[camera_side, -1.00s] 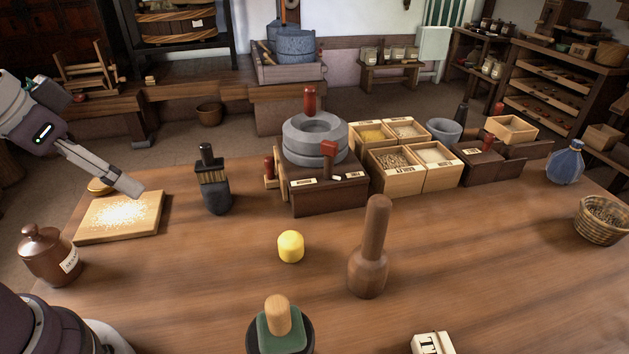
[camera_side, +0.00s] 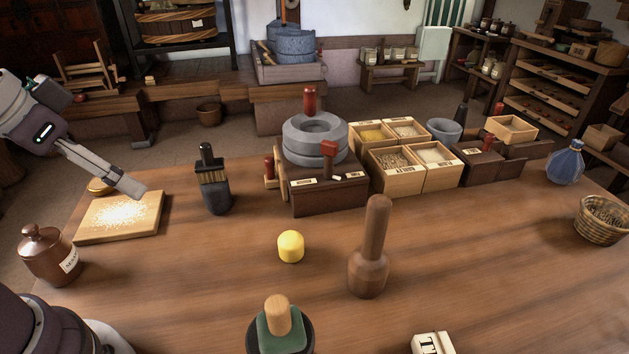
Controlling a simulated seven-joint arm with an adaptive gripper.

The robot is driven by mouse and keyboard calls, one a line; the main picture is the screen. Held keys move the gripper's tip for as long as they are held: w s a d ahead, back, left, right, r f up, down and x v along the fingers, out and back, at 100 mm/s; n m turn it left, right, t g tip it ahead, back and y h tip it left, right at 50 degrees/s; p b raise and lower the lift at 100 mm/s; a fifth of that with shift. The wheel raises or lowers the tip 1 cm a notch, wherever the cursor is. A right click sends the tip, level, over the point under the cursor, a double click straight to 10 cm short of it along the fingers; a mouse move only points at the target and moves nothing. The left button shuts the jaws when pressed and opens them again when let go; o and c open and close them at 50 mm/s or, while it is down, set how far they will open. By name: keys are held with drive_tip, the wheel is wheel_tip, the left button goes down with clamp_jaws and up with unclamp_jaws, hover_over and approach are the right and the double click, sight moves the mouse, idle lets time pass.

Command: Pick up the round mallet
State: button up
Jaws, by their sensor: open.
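The round mallet (camera_side: 369,262), brown wood with a rounded head and a long handle pointing up, stands upright on the table right of centre. My gripper (camera_side: 136,189) is at the left, above the floury board, far from the mallet and empty. Its fingers are seen edge-on, so the gap between them hardly shows. Nothing hides the mallet.
A yellow cylinder (camera_side: 291,247) stands left of the mallet, and a green-topped piece with a wooden knob (camera_side: 279,318) is at the front. A stone quern (camera_side: 315,140), a brush (camera_side: 213,185) and grain boxes (camera_side: 398,172) stand behind. The table right of the mallet is mostly clear.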

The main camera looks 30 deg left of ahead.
drive_tip(key=m+g+h, duration=0.2)
drive_tip(key=m, duration=0.4)
approach(374, 202)
wheel_tip(374, 202, down, 2)
drive_tip(key=x, duration=1)
drive_tip(key=shift+w+d+f, duration=0.15)
drive_tip(key=shift+w+d, duration=0.1)
drive_tip(key=shift+w, duration=0.1)
clamp_jaws()
